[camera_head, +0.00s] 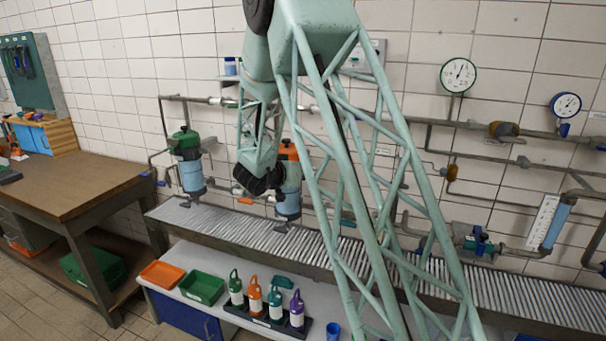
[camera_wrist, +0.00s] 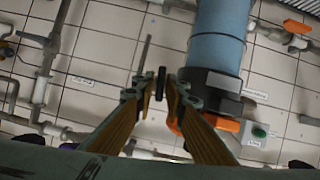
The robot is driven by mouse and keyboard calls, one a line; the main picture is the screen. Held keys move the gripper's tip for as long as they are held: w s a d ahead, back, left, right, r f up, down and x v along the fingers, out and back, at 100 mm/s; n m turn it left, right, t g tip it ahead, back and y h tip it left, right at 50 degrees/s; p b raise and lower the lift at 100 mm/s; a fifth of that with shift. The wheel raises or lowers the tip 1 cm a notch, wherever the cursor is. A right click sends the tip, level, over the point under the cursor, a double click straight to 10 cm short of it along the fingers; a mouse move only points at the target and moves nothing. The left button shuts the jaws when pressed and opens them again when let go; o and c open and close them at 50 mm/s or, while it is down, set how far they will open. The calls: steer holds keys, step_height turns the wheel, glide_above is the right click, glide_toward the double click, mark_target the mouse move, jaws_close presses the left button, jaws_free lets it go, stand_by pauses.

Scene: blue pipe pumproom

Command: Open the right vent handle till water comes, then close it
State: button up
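The right filter housing stands at the wall, with an orange top (camera_head: 289,152) and a blue body (camera_head: 289,204). In the wrist view its blue cylinder (camera_wrist: 218,45) shows with a dark collar (camera_wrist: 212,84) and an orange part (camera_wrist: 226,124). My gripper (camera_wrist: 160,88) is beside the collar, its fingers partly apart. A small dark upright piece (camera_wrist: 161,82), perhaps the vent handle, shows between the fingertips with narrow gaps on both sides; contact is not clear. In the head view my arm hides the fingertips. No water is visible.
A second housing with a green top (camera_head: 185,140) stands to the left. Pipes and gauges (camera_head: 458,75) line the wall. A grating (camera_head: 235,228) runs below the housings. Several bottles (camera_head: 254,296) and trays (camera_head: 202,285) sit on a low bench; a brown workbench (camera_head: 70,187) is left.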

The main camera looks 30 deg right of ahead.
jaws_close()
steer(key=shift+r+n+g+p, duration=0.25)
steer(key=shift+n+p, duration=0.35)
steer(key=shift+p, duration=1.7)
steer(key=n+p, duration=0.1)
steer(key=p, duration=0.2)
steer(key=n+g+h+p, duration=0.1)
steer(key=p, duration=0.2)
steer(key=shift+w+a+f+h, duration=0.1)
steer(key=shift+f+h, duration=0.05)
steer(key=shift+h, duration=0.15)
steer(key=shift+f+n+g+h+p, duration=0.15)
steer(key=shift+n+g+h+p, duration=0.4)
steer(key=shift+p, duration=0.95)
steer(key=shift+t, duration=0.3)
jaws_free()
